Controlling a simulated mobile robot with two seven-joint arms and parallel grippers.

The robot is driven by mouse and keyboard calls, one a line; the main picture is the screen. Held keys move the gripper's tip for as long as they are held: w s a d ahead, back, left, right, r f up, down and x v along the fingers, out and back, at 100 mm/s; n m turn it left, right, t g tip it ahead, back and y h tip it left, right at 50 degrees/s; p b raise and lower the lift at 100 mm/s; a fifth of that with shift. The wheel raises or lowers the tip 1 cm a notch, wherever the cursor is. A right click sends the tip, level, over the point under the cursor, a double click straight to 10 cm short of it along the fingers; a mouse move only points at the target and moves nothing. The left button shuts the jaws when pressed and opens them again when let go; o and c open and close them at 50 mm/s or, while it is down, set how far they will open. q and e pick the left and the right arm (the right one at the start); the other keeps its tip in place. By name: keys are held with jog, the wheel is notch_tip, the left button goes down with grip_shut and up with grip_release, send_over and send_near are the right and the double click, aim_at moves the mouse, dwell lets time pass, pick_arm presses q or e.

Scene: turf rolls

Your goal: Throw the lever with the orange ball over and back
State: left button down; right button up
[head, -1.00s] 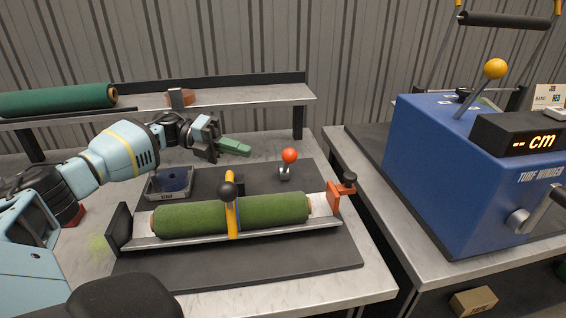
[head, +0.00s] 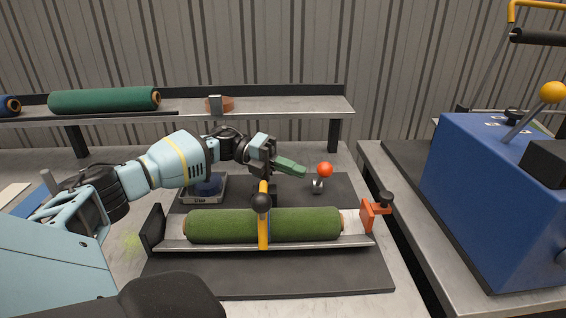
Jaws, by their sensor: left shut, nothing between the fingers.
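A lever with an orange-red ball (head: 325,169) stands on the dark mat behind the cradle, its short metal base (head: 317,186) below the ball. My left gripper (head: 301,171) comes in from the left with its green fingers shut and empty. The fingertips point at the ball from its left, with a small gap showing between them. My right gripper is not in the picture.
The blue winder (head: 490,190) at right carries a lever with a yellow-orange ball (head: 551,92).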

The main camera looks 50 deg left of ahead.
pick_arm(q)
jog(key=shift+p+x, duration=0.45)
jog(key=shift+x, duration=2.15)
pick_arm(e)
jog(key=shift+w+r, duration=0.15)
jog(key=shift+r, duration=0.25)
